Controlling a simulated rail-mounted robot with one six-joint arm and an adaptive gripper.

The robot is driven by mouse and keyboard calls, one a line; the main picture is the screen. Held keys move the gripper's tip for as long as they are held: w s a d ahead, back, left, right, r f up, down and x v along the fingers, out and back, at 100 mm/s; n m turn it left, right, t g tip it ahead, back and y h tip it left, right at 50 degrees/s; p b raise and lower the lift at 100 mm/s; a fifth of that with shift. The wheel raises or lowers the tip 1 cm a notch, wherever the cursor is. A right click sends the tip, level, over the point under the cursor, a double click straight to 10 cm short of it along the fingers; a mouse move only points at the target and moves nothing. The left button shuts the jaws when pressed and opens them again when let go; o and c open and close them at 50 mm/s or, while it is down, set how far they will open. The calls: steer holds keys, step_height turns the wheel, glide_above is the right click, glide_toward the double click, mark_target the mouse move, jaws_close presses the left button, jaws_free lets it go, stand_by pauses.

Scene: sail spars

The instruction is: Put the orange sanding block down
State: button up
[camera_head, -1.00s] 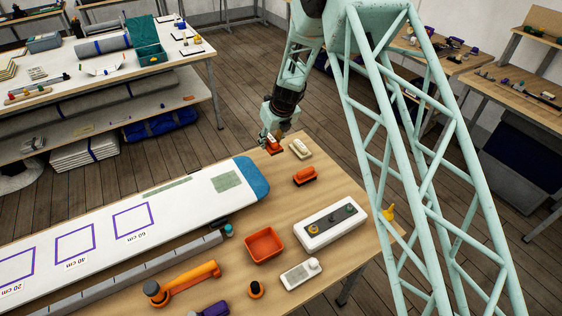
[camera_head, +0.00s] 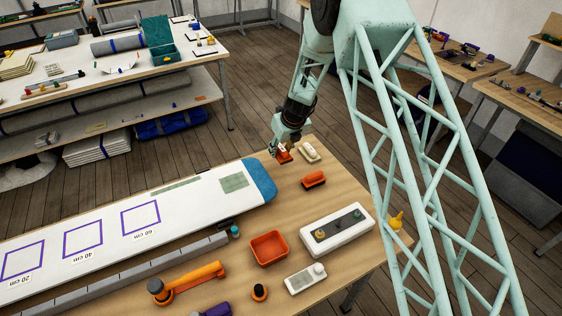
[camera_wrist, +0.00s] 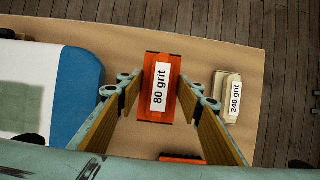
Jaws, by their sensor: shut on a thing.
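The orange sanding block (camera_wrist: 158,88), labelled "80 grit", sits between the two fingers of my gripper (camera_wrist: 160,80) in the wrist view. My gripper is shut on it. In the head view my gripper (camera_head: 283,151) points down at the far corner of the workbench (camera_head: 345,190), with the block (camera_head: 285,158) low under it. I cannot tell whether the block touches the bench top. A cream "240 grit" block (camera_wrist: 228,95) lies close to the right, apart from it; it also shows in the head view (camera_head: 309,152).
A second orange block (camera_head: 314,180) lies nearer on the bench. The blue-ended white board (camera_head: 205,195) is to the left. An orange tray (camera_head: 269,248) and a white control box (camera_head: 337,228) stand nearer. The bench edge is close behind my gripper.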

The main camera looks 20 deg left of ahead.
mark_target(285, 151)
steer(key=shift+f, duration=1.2)
steer(key=shift+f, duration=0.1)
steer(key=shift+f+b, duration=0.35)
steer(key=shift+f, duration=1.4)
steer(key=shift+f, duration=0.2)
steer(key=o, duration=0.8)
steer(key=shift+r, duration=0.15)
steer(key=shift+v, duration=6)
steer(key=shift+d, duration=0.1)
